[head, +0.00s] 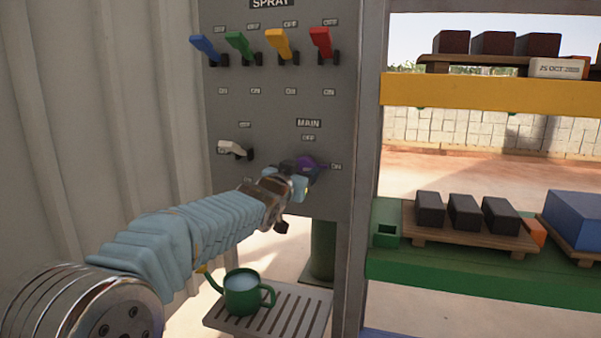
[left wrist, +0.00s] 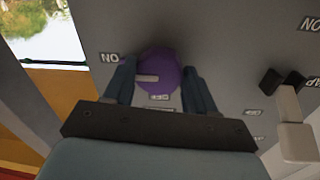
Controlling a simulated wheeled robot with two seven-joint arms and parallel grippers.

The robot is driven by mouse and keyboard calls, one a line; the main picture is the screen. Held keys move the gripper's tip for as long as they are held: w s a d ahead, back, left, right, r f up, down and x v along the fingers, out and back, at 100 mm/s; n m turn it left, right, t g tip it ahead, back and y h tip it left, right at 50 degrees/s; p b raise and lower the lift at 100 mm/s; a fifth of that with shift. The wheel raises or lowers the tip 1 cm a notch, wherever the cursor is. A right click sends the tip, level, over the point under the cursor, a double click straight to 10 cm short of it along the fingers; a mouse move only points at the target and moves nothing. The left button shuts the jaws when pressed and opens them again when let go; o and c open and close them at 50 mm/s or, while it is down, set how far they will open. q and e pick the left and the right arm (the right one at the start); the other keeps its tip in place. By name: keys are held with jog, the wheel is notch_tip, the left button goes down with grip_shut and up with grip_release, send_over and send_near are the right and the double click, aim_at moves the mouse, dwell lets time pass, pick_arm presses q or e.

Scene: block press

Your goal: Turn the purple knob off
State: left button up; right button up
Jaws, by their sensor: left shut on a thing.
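The purple knob (head: 309,164) sits on the grey panel under the MAIN label. In the head view its OFF label is above it and its ON label is to its right. My left gripper (head: 300,172) is at the knob and partly hides it. In the left wrist view, which is upside down, the fingers (left wrist: 160,88) stand on both sides of the purple knob (left wrist: 168,68) and are shut on it. The pale mark on the knob points toward the ON label. My right gripper is not in view.
Above are blue, green, yellow and red levers (head: 320,42). A white lever (head: 232,149) is left of the knob. A green watering can (head: 240,292) stands on a slatted stand below. A green and yellow frame with dark blocks (head: 465,211) is at the right.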

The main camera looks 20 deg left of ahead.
pick_arm(q)
jog(key=n+b, duration=0.2)
jog(key=n, duration=0.4)
jog(key=n+b, duration=0.3)
jog(key=n, duration=0.3)
jog(key=shift+d+n+t+y, duration=0.15)
jog(key=shift+n+t+y, duration=0.15)
jog(key=n, duration=0.6)
jog(key=shift+y, duration=0.3)
jog(key=shift+d, duration=0.1)
jog(key=o, duration=1)
jog(key=shift+o, duration=0.2)
jog(key=shift+s, duration=0.1)
